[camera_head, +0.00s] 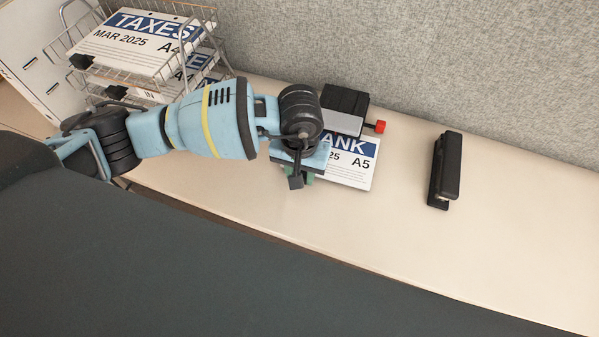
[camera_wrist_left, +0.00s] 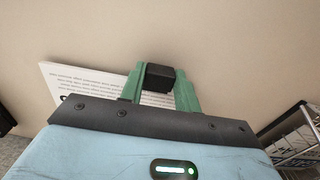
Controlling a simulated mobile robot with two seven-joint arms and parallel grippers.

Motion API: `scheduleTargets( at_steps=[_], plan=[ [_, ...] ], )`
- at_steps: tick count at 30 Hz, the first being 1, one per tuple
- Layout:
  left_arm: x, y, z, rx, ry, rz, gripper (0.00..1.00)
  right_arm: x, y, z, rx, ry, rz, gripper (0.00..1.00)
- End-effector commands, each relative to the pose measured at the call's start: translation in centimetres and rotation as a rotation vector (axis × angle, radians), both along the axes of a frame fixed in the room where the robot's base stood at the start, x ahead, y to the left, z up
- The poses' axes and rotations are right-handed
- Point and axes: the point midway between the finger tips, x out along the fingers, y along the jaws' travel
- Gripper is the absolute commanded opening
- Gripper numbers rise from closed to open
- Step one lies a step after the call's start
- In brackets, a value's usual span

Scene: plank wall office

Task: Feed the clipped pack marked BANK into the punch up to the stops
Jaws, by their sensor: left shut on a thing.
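The white pack marked BANK, A5 (camera_head: 350,174), has a blue header band and lies on the desk, its left part hidden by my left arm. Its far edge meets the front of the black and grey punch (camera_head: 344,108); how deep it sits in the slot cannot be seen. My left gripper (camera_head: 297,180) is over the pack's near left part. In the left wrist view, the green fingers (camera_wrist_left: 160,88) are shut on the black clip (camera_wrist_left: 160,77), with the printed pack (camera_wrist_left: 85,82) beside and under them. My right gripper is out of view.
A red knob (camera_head: 380,127) sticks out from the punch's right side. A black stapler (camera_head: 445,170) stands to the right on the desk (camera_head: 500,235). A wire tray rack (camera_head: 90,68) holds clipped packs, the top one marked TAXES (camera_head: 140,40). A grey partition (camera_head: 450,60) closes the back.

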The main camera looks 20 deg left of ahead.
Motion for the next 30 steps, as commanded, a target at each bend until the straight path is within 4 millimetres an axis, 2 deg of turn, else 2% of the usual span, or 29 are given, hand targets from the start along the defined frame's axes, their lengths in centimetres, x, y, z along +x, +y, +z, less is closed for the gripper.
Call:
scheduleTargets(
  at_steps=[30],
  plan=[
    [0.14,0.53,0.01,0.001,-0.001,0.001,0.00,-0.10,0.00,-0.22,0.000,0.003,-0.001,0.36]
  ],
)
